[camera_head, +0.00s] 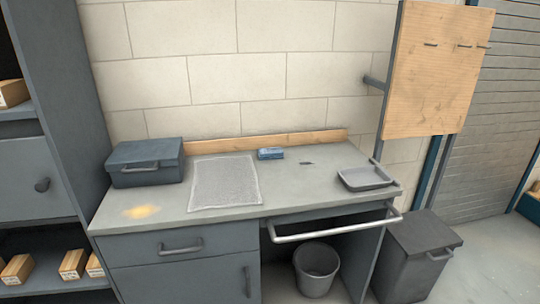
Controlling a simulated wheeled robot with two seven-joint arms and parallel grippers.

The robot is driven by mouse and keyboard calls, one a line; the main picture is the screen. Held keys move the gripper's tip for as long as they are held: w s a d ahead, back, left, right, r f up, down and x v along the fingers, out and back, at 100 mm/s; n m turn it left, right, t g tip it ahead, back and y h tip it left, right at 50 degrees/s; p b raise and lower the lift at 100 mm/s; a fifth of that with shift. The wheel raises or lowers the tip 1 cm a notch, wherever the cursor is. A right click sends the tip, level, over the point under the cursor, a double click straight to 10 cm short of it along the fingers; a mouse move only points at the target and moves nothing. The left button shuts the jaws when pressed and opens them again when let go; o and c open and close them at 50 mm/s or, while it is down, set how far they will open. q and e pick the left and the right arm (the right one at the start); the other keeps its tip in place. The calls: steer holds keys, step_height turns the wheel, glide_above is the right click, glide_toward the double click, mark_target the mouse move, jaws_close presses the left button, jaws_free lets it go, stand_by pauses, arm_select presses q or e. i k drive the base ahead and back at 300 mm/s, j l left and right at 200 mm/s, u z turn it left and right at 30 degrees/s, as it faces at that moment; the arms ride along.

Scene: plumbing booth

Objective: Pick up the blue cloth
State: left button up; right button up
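A small blue item (270,153), which looks like the folded blue cloth, lies at the back of the grey workbench (305,188), close to the wooden backboard. It is small in the picture, so its folds cannot be made out. Neither of my grippers shows in the head view.
A grey toolbox (145,162) stands at the bench's back left, beside a pale mat (224,182). A grey tray (365,178) sits at the right, above a front rail (330,229). A bucket (316,268) and a lidded bin (415,256) stand below.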

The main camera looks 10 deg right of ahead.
mark_target(275, 153)
steer(key=i+l+u, duration=0.35)
steer(key=l, duration=0.25)
steer(key=i+l+u, duration=0.2)
steer(key=l, duration=0.15)
steer(key=l+u, duration=0.15)
steer(key=l, duration=0.2)
